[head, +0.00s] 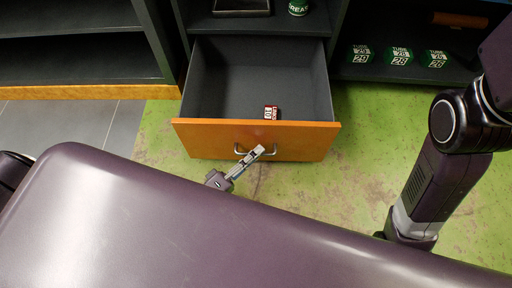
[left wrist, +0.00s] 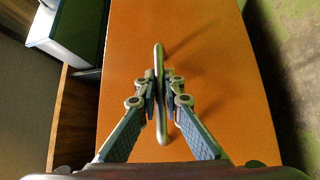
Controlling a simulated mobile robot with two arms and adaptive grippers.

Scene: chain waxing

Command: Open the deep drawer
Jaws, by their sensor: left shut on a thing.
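The deep drawer (head: 198,142) has an orange front and a dark grey inside, and it stands pulled out from the cabinet. A small red and white box (head: 270,112) lies inside, near the front. My left gripper (head: 258,151) is at the metal handle (head: 241,150) on the drawer front. In the left wrist view my left gripper (left wrist: 159,91) has its fingers closed on either side of the handle (left wrist: 159,55), against the orange front (left wrist: 215,60). My right gripper does not show; a purple arm part of mine is at the right.
Dark shelves (head: 75,50) stand at the left. Small green boxes (head: 400,56) sit on a shelf at the right, and a green can (head: 298,7) stands above the drawer. The green floor (head: 350,160) around the drawer front looks clear.

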